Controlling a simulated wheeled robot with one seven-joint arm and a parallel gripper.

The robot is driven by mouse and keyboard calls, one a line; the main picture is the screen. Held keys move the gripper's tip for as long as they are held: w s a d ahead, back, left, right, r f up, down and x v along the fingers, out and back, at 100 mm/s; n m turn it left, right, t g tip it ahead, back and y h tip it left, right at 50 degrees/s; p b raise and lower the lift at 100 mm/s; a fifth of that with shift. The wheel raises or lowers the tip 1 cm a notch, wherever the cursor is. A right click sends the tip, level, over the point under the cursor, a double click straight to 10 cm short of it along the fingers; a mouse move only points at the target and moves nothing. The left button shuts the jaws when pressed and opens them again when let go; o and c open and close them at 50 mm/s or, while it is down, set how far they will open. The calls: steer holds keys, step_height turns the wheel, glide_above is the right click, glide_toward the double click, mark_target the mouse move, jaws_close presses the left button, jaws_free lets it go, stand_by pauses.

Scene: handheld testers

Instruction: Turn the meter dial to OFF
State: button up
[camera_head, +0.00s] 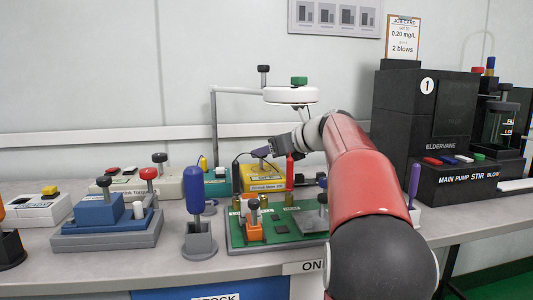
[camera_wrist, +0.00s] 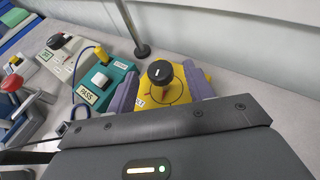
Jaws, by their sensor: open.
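The yellow meter (camera_wrist: 172,102) lies below my gripper in the wrist view, with a round black dial (camera_wrist: 160,72) on its top face. A pale line marks the knob, and a dark ring with a small red mark surrounds it. The lettering there is too small or covered to read. My gripper (camera_wrist: 160,76) is open, with one purple finger on the left and one on the right of the dial; contact cannot be told. In the head view, the yellow meter (camera_head: 262,178) stands behind the green board, with my gripper (camera_head: 264,152) above it.
A teal tester (camera_wrist: 104,82) marked PASS sits left of the meter. A green circuit board (camera_head: 285,236) with a red upright probe (camera_head: 290,172) is in front. A lamp post (camera_wrist: 141,50) stands behind. A blue-handled tool (camera_head: 194,190) stands in a grey holder at front left.

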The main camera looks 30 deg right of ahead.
steer(key=shift+w+a+f, duration=0.1)
steer(key=shift+w, duration=0.15)
steer(key=c, duration=1)
steer(key=shift+o, duration=0.2)
